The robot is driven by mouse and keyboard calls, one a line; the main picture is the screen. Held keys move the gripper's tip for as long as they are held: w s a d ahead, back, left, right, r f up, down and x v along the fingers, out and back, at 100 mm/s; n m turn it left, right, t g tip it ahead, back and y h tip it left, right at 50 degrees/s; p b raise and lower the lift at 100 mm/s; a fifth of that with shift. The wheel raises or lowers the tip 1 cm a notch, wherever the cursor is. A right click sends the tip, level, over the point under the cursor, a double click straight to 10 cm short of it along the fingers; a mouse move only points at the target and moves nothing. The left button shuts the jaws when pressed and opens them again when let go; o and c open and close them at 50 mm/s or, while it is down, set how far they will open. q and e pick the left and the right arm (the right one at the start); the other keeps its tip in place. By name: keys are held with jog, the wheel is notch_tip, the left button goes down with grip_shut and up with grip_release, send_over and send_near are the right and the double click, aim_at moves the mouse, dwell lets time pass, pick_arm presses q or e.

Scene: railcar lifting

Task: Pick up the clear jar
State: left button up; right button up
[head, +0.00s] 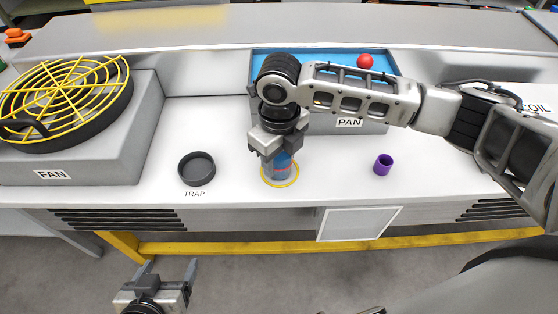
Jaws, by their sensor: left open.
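The clear jar (276,171) is a see-through, bluish cylinder with a reddish line on it. It stands upright within a yellow ring marking on the white bench, in the middle of the head view. My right gripper (279,154) points down right over the jar and covers its upper part. Its fingertips are hidden against the jar, so I cannot tell whether they grip it. My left gripper (168,268) is open and empty, low at the left, in front of the bench and over the floor.
A black round trap (197,169) lies left of the jar. A purple cup (383,164) stands to the right. A yellow-grilled fan (62,98) is at far left. Behind my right arm is a blue pan (262,60) with a red ball (365,61). The bench (335,180) is clear between jar and cup.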

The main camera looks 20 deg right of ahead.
jog(key=shift+c, duration=0.9)
jog(key=shift+r, duration=0.1)
